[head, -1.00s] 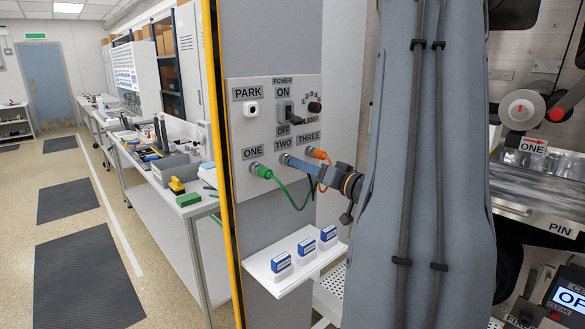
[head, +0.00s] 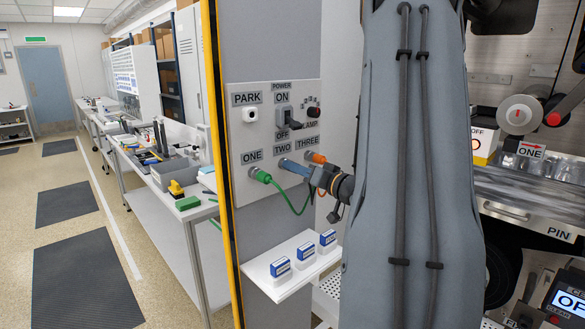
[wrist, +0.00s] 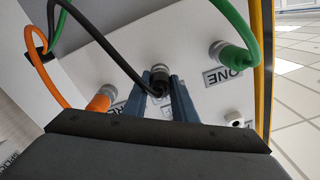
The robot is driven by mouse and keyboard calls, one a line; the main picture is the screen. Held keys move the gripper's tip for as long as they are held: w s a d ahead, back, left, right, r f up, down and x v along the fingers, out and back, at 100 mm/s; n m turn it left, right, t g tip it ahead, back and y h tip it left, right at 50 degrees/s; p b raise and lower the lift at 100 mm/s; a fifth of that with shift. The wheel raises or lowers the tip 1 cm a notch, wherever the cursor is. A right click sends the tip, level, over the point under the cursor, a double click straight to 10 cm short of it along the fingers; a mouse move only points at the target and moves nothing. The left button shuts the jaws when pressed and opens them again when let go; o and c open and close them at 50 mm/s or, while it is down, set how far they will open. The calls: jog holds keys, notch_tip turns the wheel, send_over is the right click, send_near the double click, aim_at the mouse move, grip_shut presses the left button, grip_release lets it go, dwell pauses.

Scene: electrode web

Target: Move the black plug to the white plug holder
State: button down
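The black plug (wrist: 159,77) sits in the middle socket, TWO, of the panel, with its black cord trailing toward the camera in the wrist view. In the head view it is hidden behind my gripper. My gripper (head: 284,163) reaches to socket TWO. In the wrist view its two blue fingers (wrist: 163,86) stand apart, one on each side of the black plug; I cannot make out firm contact. The white plug holder (head: 249,114) is under the PARK label, up and left of socket TWO, and is empty. It also shows in the wrist view (wrist: 233,117).
A green plug (head: 261,175) is in socket ONE and an orange plug (head: 316,157) in THREE, their cables hanging nearby. A black power switch (head: 287,119) juts out above TWO. A small shelf (head: 284,283) with blue-and-white boxes is below.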

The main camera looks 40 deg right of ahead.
jog(key=shift+s+p, duration=0.45)
jog(key=shift+s, duration=0.25)
dwell(0.6)
jog(key=shift+s+d+p, duration=0.15)
jog(key=shift+s+p, duration=0.4)
jog(key=shift+s, duration=0.65)
